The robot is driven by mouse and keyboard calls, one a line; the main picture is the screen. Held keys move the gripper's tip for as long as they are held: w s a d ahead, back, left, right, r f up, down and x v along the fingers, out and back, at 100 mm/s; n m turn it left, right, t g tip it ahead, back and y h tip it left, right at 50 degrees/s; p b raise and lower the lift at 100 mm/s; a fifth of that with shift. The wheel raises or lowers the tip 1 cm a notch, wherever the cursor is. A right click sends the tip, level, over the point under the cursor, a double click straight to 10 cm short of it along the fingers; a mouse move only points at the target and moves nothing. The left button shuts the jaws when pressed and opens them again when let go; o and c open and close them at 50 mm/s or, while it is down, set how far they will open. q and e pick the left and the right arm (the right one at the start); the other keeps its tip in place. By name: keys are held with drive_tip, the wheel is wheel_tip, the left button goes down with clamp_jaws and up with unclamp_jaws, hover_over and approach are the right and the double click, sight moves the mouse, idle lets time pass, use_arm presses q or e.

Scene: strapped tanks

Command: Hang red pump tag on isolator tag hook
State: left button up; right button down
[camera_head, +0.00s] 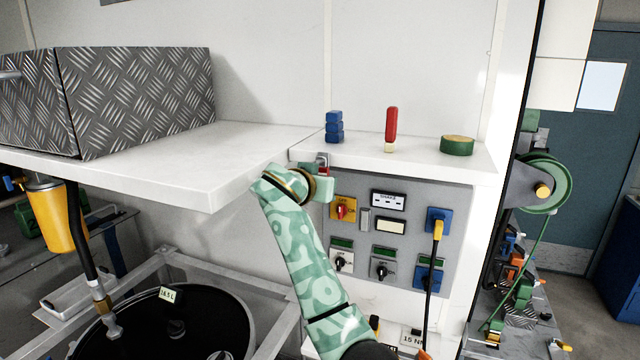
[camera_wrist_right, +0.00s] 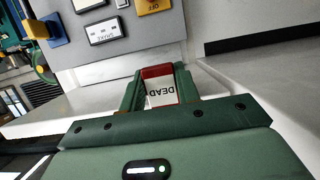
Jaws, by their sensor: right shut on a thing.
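The tag (camera_wrist_right: 160,90) is white with a red border and the word DEAD, upside down in the right wrist view. My right gripper (camera_wrist_right: 161,88) is shut on it, with a green finger on each side. In the head view the right gripper (camera_head: 322,172) is at the shelf's front edge, above and left of the isolator, and a little red of the tag shows. The isolator (camera_head: 343,209) is a red knob on a yellow plate on the grey panel; it also shows in the right wrist view (camera_wrist_right: 150,4). I cannot make out its tag hook. My left gripper is not in view.
A blue stacked piece (camera_head: 334,127), a red-handled piece (camera_head: 390,125) and a green disc (camera_head: 457,145) stand on the shelf (camera_head: 420,166) above the panel. A cable hangs from a blue socket (camera_head: 438,219) at right. A ribbed metal box (camera_head: 140,95) stands at left.

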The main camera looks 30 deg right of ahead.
drive_tip(key=c, duration=0.9)
unclamp_jaws()
drive_tip(key=shift+c, duration=0.2)
